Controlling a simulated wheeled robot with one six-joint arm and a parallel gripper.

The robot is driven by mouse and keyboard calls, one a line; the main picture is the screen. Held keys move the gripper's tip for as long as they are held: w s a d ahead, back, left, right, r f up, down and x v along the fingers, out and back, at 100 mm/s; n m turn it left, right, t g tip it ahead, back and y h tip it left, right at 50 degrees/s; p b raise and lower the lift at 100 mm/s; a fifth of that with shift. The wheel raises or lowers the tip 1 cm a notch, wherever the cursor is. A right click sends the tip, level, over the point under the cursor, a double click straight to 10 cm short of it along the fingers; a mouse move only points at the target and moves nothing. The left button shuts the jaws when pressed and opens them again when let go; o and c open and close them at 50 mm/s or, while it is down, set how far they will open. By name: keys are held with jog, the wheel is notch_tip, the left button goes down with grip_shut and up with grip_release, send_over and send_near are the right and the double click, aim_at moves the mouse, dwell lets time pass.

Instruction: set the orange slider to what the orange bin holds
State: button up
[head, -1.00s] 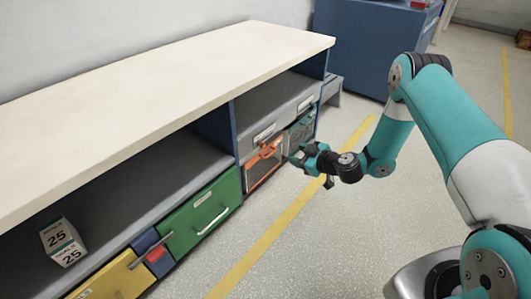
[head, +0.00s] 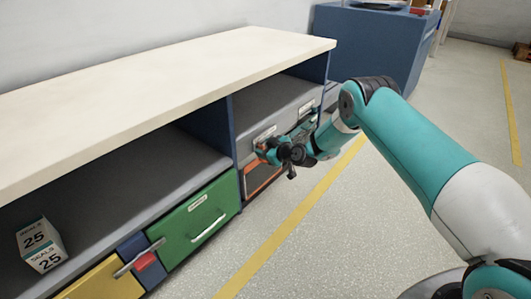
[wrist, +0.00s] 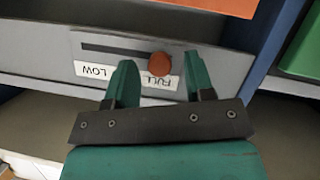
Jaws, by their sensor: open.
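The orange bin (head: 247,184) is at the right end of the shelf unit in the head view, an orange frame around a dark front panel; its contents cannot be made out. Its orange edge also shows at the top of the wrist view (wrist: 215,5). My gripper (head: 264,149) is at the bin's upper edge and partly covers it. In the wrist view my gripper (wrist: 161,68) is open, its fingers on either side of the orange slider knob (wrist: 159,64). The knob sits by the upside-down FULL label; LOW is at the slot's left end. Whether the fingers touch it is unclear.
A green drawer (head: 200,220) and a yellow drawer (head: 105,282) are left of the orange bin. A SEALS 25 box (head: 40,245) sits on the shelf (head: 110,210). A blue cabinet (head: 375,45) stands behind. The floor in front is clear, with a yellow line (head: 280,235).

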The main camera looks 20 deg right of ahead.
grip_shut()
jog(key=w+d+b, duration=0.3)
jog(key=w+d, duration=0.2)
jog(key=d, duration=0.1)
jog(key=shift+d, duration=0.4)
grip_release()
jog(key=p+v, duration=0.8)
jog(key=v, duration=0.9)
jog(key=shift+s, duration=0.15)
jog(key=shift+d, duration=0.1)
